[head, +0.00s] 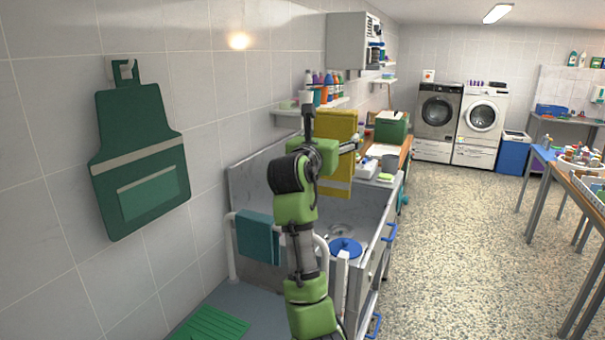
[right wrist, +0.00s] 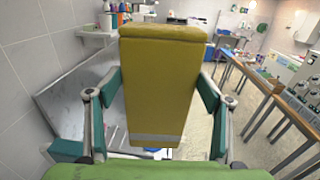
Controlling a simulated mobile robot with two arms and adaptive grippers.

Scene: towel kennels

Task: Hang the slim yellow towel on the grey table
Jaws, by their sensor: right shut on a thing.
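The slim yellow towel (head: 338,128) hangs upright, with a pale stripe near its lower edge. My right gripper (head: 345,148) is shut on it and holds it up above the grey metal tub. In the right wrist view the towel (right wrist: 163,85) fills the space between the two teal finger pads. A grey table (head: 577,121) with items on it stands at the back right; I cannot tell whether it is the one named. My left gripper is not in view.
A teal towel (head: 257,238) hangs on a white rail beside the grey tub (head: 270,180). A green apron (head: 140,160) hangs on the left wall. A wooden-topped table (head: 579,188) stands at the right. The speckled floor (head: 450,250) between is clear.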

